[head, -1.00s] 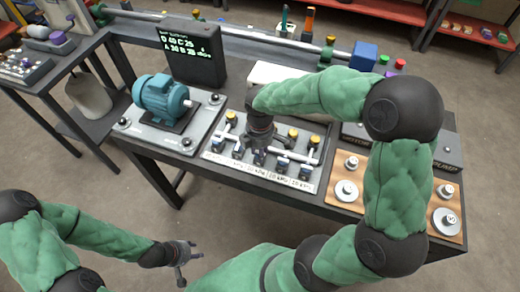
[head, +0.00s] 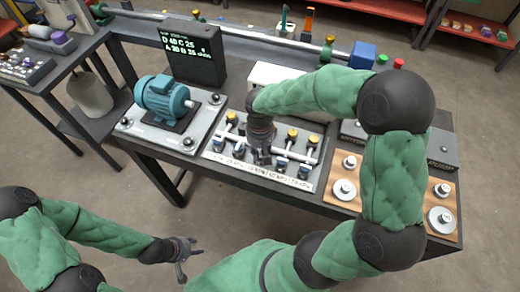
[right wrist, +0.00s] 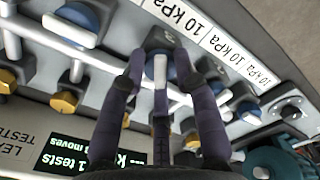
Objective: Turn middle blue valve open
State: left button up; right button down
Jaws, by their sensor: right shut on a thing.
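The valve panel (head: 222,160) lies on the dark workbench and carries a row of blue valves with white handles. My right gripper (head: 258,157) is down over the middle of this row and hides the valve under it. In the right wrist view, my right gripper (right wrist: 157,75) is shut around the middle blue valve (right wrist: 160,66), whose white handle stands upright in that picture between the fingers. A neighbouring blue valve (right wrist: 75,22) has its handle lying slantwise. My left gripper (head: 186,258) is open and empty, low in front of the bench.
A teal motor (head: 163,97) sits left of the panel, with a black display (head: 195,55) behind it. A wooden board with metal discs (head: 348,172) lies to the right. Other blue valves (right wrist: 215,88) and yellow knobs (right wrist: 65,102) stand close around my right fingers.

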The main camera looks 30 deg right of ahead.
aim_at(260, 153)
jog(key=m, duration=0.6)
dwell(0.6)
jog(key=c, duration=0.9)
grip_release()
jog(key=shift+c, duration=0.2)
jog(key=shift+r, duration=0.1)
notch_tip(260, 153, up, 12)
